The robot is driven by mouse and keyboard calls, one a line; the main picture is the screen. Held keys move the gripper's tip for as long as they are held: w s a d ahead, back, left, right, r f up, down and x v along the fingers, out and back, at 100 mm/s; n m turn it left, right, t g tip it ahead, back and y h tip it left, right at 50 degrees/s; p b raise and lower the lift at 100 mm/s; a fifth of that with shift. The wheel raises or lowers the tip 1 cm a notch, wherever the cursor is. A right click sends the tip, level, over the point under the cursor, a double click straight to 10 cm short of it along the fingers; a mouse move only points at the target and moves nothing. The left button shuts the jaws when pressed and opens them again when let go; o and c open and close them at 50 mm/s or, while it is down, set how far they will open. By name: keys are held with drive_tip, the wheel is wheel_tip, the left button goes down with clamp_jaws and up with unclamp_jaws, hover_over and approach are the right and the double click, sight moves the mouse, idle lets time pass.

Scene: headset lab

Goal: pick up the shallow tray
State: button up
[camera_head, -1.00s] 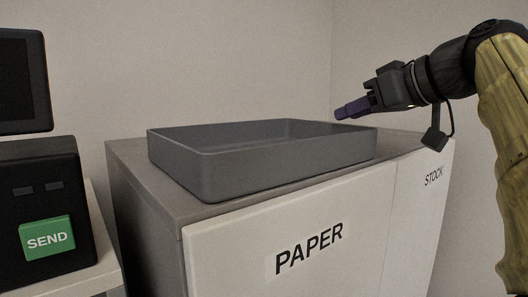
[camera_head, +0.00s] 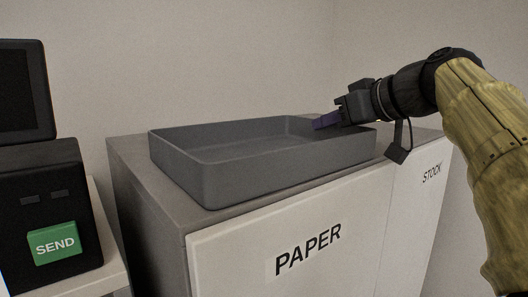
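The shallow tray (camera_head: 265,172) is a grey, open, rectangular tray. It rests on top of the cabinet marked PAPER and STOCK, and its inside looks empty. My gripper (camera_head: 318,124) comes in from the right, with its purple fingertips at the tray's back right side, overlapping the rim in the picture. I cannot tell whether the fingers touch the rim or are above it. The fingers are seen from the side, so the gap between them does not show.
The cabinet (camera_head: 232,233) has a narrow bare strip around the tray. A black machine (camera_head: 30,185) with a green SEND button (camera_head: 55,243) stands at the left on a lower white surface, below a dark screen (camera_head: 20,90). Walls close off the back.

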drive_tip(key=shift+c, duration=0.4)
clamp_jaws()
drive_tip(key=shift+w, duration=0.15)
drive_tip(key=shift+d+r, duration=0.1)
drive_tip(key=shift+r, duration=0.4)
drive_tip(key=r, duration=0.4)
drive_tip(key=r+p, duration=0.1)
drive_tip(key=r, duration=0.3)
drive_tip(key=shift+s, duration=0.2)
drive_tip(key=shift+w+r+p, duration=0.15)
drive_tip(key=shift+r+p, duration=0.25)
drive_tip(key=shift+r, duration=0.1)
